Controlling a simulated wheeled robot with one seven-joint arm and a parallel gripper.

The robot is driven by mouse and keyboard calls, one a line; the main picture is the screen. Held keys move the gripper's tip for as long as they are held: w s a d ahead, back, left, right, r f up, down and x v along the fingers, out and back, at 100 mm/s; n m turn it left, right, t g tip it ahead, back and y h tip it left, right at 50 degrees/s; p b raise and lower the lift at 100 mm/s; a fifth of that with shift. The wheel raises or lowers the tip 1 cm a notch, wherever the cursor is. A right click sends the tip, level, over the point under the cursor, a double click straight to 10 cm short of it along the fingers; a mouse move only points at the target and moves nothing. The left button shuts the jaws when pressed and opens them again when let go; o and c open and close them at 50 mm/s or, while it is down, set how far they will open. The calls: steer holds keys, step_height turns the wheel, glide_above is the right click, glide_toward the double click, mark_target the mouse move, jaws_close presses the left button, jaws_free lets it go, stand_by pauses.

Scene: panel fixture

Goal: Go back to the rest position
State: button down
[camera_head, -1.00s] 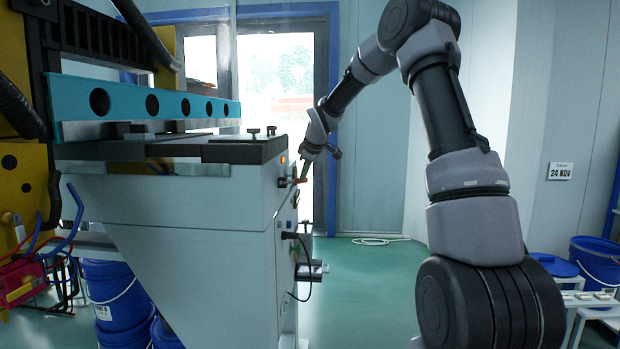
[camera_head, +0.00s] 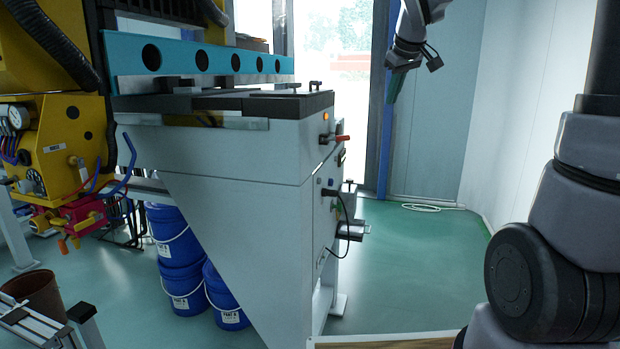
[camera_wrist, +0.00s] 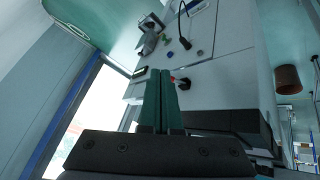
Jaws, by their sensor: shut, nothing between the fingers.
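My gripper (camera_head: 398,84) is near the top of the head view, right of the panel fixture and clear of it. Its fingers point down. In the wrist view the two green fingers (camera_wrist: 161,100) lie side by side, shut with nothing between them. The grey panel fixture (camera_head: 235,160) has an orange-red handle (camera_head: 340,138) on its right face. The handle (camera_wrist: 180,81) also shows just beyond the fingertips in the wrist view; the head view shows a wide gap between gripper and handle.
A yellow machine (camera_head: 65,140) stands at the left, with blue buckets (camera_head: 180,250) below the fixture. A plug with a black cable (camera_head: 345,208) hangs on the fixture's right face. The green floor (camera_head: 400,270) right of the fixture is mostly clear, with a white hose (camera_head: 420,207) by the wall.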

steer(key=s+d+f+m, duration=0.1)
steer(key=s+m, duration=0.3)
steer(key=s, duration=0.9)
steer(key=s+d+f+m+y, duration=0.1)
steer(key=s+m, duration=0.4)
steer(key=s, duration=0.8)
steer(key=shift+f+y, duration=0.3)
steer(key=shift+f, duration=0.1)
steer(key=shift+d, duration=0.1)
